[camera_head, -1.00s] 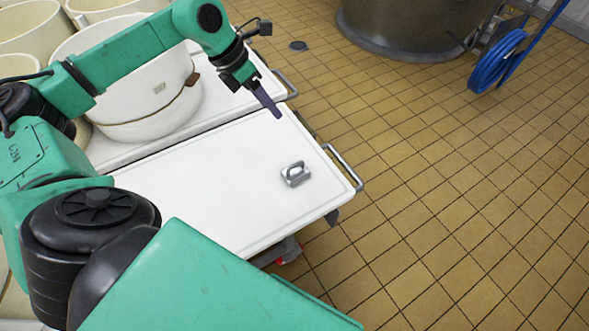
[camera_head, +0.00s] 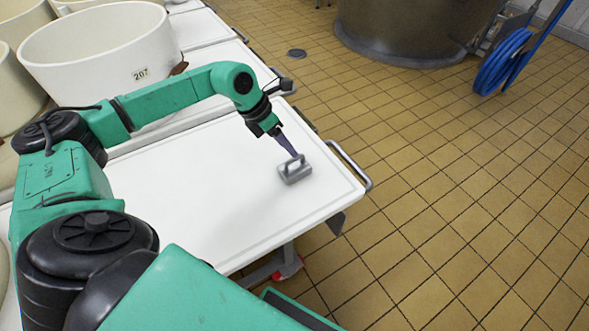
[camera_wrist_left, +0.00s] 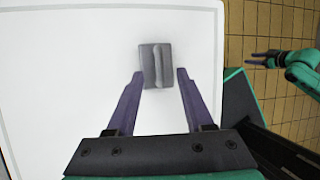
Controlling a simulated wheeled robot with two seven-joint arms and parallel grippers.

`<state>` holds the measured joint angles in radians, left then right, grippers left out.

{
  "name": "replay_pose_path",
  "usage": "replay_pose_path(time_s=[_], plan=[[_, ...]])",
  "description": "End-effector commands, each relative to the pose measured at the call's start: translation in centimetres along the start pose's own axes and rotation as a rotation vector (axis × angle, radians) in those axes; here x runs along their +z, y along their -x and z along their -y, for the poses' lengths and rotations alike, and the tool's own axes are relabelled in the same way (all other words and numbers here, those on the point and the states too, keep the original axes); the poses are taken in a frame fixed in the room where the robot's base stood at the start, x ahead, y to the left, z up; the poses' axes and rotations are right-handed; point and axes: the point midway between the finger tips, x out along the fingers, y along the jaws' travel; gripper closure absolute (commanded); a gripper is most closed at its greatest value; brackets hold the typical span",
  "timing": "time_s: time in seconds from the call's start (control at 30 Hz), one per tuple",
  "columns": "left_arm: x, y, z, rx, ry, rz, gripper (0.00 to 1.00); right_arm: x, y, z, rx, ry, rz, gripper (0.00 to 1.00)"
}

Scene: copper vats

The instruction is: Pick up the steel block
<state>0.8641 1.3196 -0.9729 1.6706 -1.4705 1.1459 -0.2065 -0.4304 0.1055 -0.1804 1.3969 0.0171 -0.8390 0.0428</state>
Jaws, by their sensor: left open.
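The steel block (camera_head: 295,174) is a small grey block with a raised handle on top. It sits on the white table top (camera_head: 190,190) near its right end. My left gripper (camera_head: 296,156) is open and points down at the block from above.
A metal rail handle (camera_head: 350,166) runs along the table's right end. A large white tub (camera_head: 105,55) marked 207 stands at the back left. A copper vat (camera_head: 405,28) and blue hose (camera_head: 500,65) are beyond.

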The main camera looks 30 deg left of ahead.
Motion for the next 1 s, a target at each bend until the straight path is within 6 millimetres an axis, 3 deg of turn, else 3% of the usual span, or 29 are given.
replay_pose_path(time_s=[0.27,0.47,0.5,0.63,1.0], plan=[[-0.5,-4.7,-0.1,-0.003,0.000,0.000,0.48,-0.8,0.6,0.0,-0.001,-0.004,-0.003,0.50],[-0.5,-5.1,-0.1,-0.001,0.000,0.000,0.48,-0.9,0.8,0.1,-0.002,-0.004,-0.002,0.50],[-0.5,-5.1,-0.1,-0.001,0.000,0.000,0.52,-0.9,0.8,0.1,-0.002,-0.004,-0.002,0.50],[-0.5,-5.1,-0.1,-0.001,0.000,0.000,1.00,-0.9,0.8,0.1,-0.002,-0.004,-0.002,0.50],[-0.5,-5.1,-0.1,-0.001,0.000,0.000,1.00,-0.9,0.8,0.1,-0.002,-0.004,-0.002,0.50]])
